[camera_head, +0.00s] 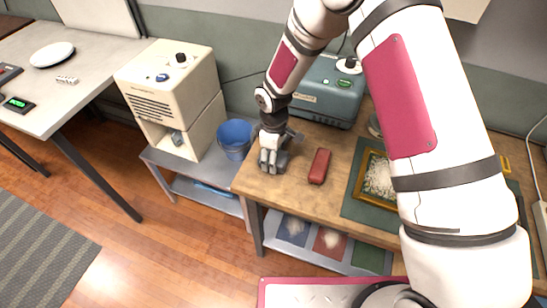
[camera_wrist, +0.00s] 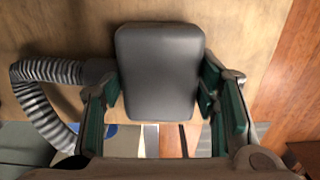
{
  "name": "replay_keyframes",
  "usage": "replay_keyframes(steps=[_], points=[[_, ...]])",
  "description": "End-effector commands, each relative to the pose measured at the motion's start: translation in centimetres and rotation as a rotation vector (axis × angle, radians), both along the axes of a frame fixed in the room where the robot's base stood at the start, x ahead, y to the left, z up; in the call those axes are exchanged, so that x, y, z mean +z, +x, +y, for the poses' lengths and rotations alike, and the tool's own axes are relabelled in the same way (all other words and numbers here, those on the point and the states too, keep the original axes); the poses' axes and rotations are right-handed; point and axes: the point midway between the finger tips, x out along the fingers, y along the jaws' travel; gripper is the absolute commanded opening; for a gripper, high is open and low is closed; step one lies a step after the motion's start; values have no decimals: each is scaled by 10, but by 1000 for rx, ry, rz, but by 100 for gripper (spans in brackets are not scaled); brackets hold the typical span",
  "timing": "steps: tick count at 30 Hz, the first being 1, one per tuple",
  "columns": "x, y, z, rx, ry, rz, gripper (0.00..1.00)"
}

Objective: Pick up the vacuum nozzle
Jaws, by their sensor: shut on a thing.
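The vacuum nozzle (camera_wrist: 160,72) is a dark grey rounded block. In the wrist view it fills the space between the green-padded fingers of my gripper (camera_wrist: 158,100), which are shut on it. A ribbed grey hose (camera_wrist: 45,73) runs from its left side. In the head view my gripper (camera_head: 273,158) is low over the left end of the wooden workbench (camera_head: 262,190). The gripper mostly hides the nozzle there, and I cannot tell whether the nozzle touches the bench top.
A red oblong object (camera_head: 319,166) lies just right of my gripper. A teal machine (camera_head: 328,92) stands behind it. A blue bucket (camera_head: 235,138) and a cream machine (camera_head: 172,92) stand to the left on a lower grey table. A gold-framed tray (camera_head: 360,178) lies farther right.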

Motion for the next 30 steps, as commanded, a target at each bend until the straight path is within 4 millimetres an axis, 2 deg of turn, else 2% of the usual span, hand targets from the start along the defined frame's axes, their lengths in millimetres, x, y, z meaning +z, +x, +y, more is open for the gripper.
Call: replay_keyframes(steps=[8, 12, 24, 30], points=[[17, 1, 0, 0, 2, -3, 24], [37, 2, 0, 0, 2, -5, 24], [45, -99, -15, 5, -1, 0, 24], [48, -137, -21, 3, 0, 0, 24]])
